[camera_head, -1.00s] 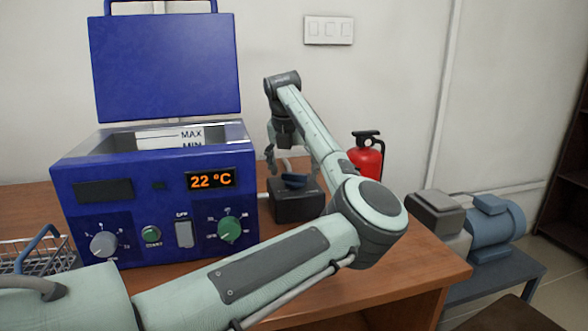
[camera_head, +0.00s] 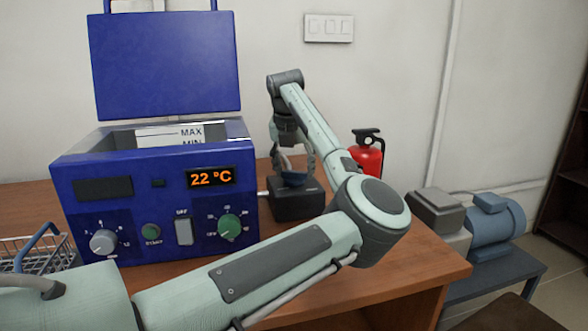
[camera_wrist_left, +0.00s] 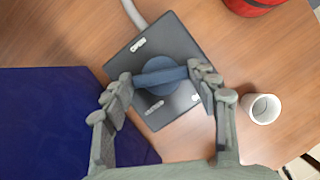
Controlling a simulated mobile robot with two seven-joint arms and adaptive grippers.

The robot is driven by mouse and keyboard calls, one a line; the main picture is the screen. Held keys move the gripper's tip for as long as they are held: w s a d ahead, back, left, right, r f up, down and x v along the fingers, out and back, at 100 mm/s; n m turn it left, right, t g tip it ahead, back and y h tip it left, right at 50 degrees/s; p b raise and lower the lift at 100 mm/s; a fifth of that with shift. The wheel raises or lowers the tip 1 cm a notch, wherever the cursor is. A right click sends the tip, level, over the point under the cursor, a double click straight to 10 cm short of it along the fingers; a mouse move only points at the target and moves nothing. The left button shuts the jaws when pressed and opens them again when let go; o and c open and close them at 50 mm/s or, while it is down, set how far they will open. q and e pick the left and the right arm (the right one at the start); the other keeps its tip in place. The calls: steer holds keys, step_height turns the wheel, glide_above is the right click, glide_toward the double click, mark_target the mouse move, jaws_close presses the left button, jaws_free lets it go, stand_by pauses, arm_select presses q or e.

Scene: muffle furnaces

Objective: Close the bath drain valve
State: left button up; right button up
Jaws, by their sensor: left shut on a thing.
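The drain valve is a dark square block with a round blue handle (camera_wrist_left: 160,76) on top, seen in the left wrist view. Its base (camera_head: 297,205) stands on the table just right of the blue bath (camera_head: 150,190). My left gripper (camera_head: 291,164) reaches down onto the valve from above. In the left wrist view my left gripper (camera_wrist_left: 160,78) has its fingers on both ends of the handle's bar, shut on it. The bar lies across the block, with raised labels above and below it; the upper one reads like OPEN. My right gripper is not in view.
The bath's lid (camera_head: 165,62) stands raised and its display reads 22 °C. A wire basket (camera_head: 38,255) is at the left. A red extinguisher (camera_head: 368,152) stands behind my left arm. A white cup (camera_wrist_left: 263,108) is right of the valve. A pump (camera_head: 492,222) sits on a lower stand.

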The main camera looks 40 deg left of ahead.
arm_select(q)
steer(key=shift+n+y, duration=0.4)
steer(key=shift+n, duration=0.5)
steer(key=shift+w+n+g+y+b, duration=0.1)
steer(key=shift+n+g+y+b, duration=0.2)
steer(key=shift+n, duration=0.7)
steer(key=shift+d+r+n, duration=0.1)
steer(key=shift+n, duration=0.5)
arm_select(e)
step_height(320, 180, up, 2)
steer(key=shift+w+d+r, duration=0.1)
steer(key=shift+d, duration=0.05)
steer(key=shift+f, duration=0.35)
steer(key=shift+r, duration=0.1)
